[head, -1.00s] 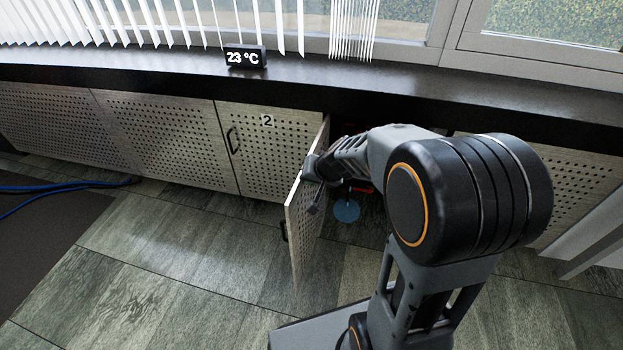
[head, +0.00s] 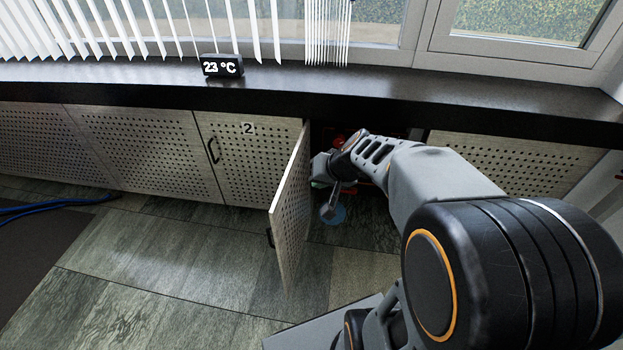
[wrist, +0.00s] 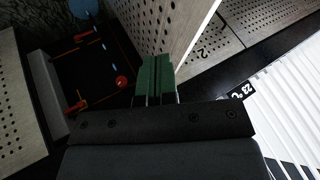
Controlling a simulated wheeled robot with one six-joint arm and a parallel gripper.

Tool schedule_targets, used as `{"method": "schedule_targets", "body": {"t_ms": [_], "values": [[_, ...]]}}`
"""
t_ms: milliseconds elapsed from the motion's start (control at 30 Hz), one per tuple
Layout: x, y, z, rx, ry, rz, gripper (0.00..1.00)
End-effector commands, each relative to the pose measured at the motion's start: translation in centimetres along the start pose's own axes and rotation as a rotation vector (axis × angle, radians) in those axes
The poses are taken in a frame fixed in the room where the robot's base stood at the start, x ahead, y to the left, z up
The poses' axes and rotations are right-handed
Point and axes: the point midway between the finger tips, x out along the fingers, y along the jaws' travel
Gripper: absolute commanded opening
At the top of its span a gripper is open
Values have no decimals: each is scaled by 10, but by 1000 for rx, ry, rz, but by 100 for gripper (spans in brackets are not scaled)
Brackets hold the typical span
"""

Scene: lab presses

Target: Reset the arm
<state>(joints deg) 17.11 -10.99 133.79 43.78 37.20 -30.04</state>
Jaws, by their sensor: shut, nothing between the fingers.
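My gripper shows in the wrist view (wrist: 156,78), its two green fingers together with nothing between them. In the head view my arm reaches from the lower right toward the open cabinet, and the fingers are hard to make out there. The open perforated cabinet door (head: 288,205) stands out from the cabinet, just left of my wrist. The door also fills the top middle of the wrist view (wrist: 172,30). My gripper is close to the door; I cannot tell whether it touches.
The dark cabinet interior (wrist: 90,60) holds red and orange parts, including a red ball-shaped piece (wrist: 122,82). A blue disc (head: 333,215) is low by the opening. Closed door 2 (head: 240,165) is left. A black counter (head: 380,100) runs above.

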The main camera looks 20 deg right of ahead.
Motion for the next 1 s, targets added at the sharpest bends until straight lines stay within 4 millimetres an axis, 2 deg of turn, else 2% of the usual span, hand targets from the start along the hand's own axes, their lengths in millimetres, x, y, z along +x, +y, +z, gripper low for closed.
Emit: {"method": "schedule_targets", "body": {"t_ms": [33, 100, 367, 467, 533, 667, 800, 1000], "values": [[-10, -1, -1, 0, 3, 1, 0], [-16, -1, 0, 1, 1, 1, 0], [-28, -1, 1, 1, 0, 1, 0], [-38, -8, -1, -9, -8, 5, 0], [-53, -18, -3, -25, -21, 11, 0], [-95, -48, -7, -76, -67, 34, 0], [-150, -81, -11, -148, -125, 81, 0], [-223, -117, -16, -243, -186, 166, 0]]}}
